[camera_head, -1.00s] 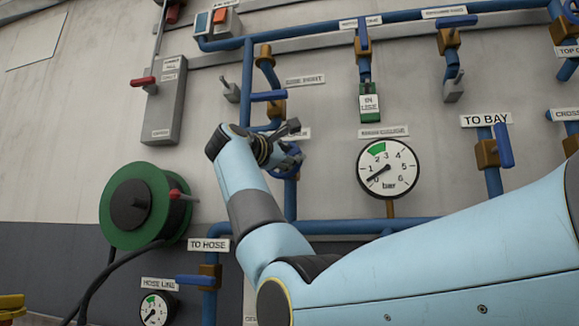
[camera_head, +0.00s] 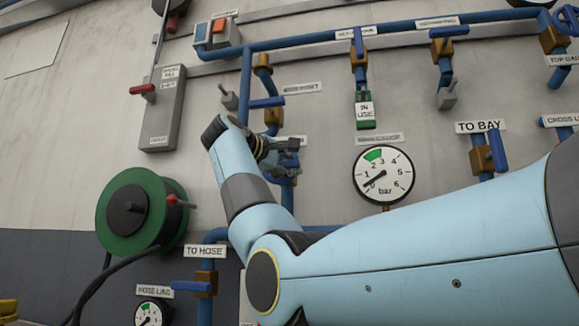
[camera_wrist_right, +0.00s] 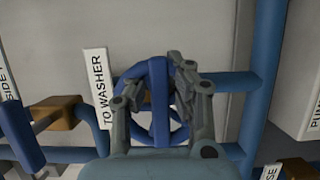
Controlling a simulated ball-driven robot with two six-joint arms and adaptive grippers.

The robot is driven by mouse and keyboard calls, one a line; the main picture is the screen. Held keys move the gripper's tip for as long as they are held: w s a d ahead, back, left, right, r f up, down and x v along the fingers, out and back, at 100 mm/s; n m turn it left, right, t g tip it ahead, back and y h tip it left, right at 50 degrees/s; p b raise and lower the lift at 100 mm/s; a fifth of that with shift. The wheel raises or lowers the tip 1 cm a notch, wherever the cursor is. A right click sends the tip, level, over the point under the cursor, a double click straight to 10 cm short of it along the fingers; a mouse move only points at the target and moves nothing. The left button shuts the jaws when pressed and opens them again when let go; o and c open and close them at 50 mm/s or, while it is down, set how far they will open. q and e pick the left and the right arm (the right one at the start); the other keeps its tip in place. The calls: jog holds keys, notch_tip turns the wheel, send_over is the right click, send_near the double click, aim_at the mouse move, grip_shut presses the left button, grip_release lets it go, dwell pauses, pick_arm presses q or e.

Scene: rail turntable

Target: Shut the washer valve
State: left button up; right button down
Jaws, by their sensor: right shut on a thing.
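The washer valve is a blue handwheel (camera_wrist_right: 159,120) in the right wrist view, next to a white "TO WASHER" label (camera_wrist_right: 97,88). In the head view my right gripper (camera_head: 288,157) is at the wheel on the blue pipework, above and left of the bar gauge. The wheel is mostly hidden behind the gripper there. My left gripper is not in view.
Several blue lever valves with tan bodies surround the wheel; one lever (camera_head: 267,103) sits just above the gripper. A green hose reel (camera_head: 131,212) stands at left. A tag reading "IN USE" (camera_head: 365,110) hangs above the gauge.

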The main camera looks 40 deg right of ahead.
jog(key=shift+f, duration=0.2)
jog(key=c, duration=1.2)
grip_release()
jog(key=shift+r, duration=0.15)
jog(key=shift+c, duration=0.2)
jog(key=v, duration=1.2)
